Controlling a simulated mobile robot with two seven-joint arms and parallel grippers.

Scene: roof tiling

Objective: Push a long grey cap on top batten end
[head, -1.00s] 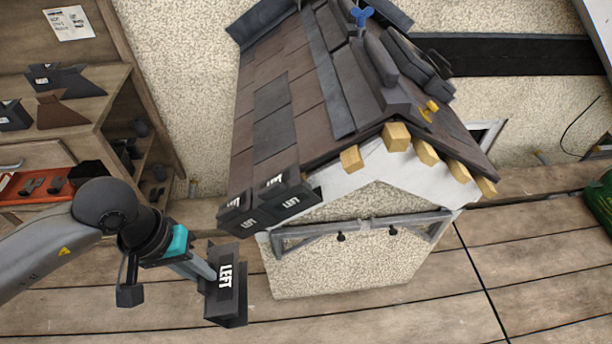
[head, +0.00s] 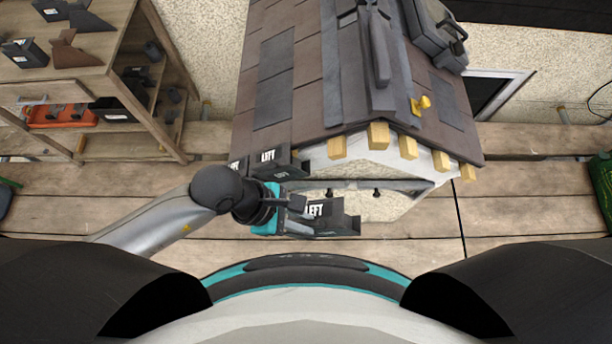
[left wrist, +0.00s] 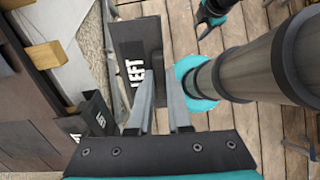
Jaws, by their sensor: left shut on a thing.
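A long dark grey cap (head: 343,224) with white LEFT lettering is held by my left gripper (head: 303,222), whose fingers are shut on it. It is in front of the gable, below the batten ends and apart from them. In the left wrist view the cap (left wrist: 133,40) is at the fingertips, partly behind them. Bare wooden batten ends, including the highest (head: 378,135) and one left of it (head: 337,147), stick out along the roof's gable edge. Similar LEFT caps (head: 284,160) sit at the lower left of that edge.
The small tiled roof model (head: 270,100) stands on a wooden plank floor (head: 60,205). A shelf unit (head: 90,85) with parts and an orange tray (head: 62,116) stands at the left. A blackish case (head: 437,35) rests on the roof's right slope.

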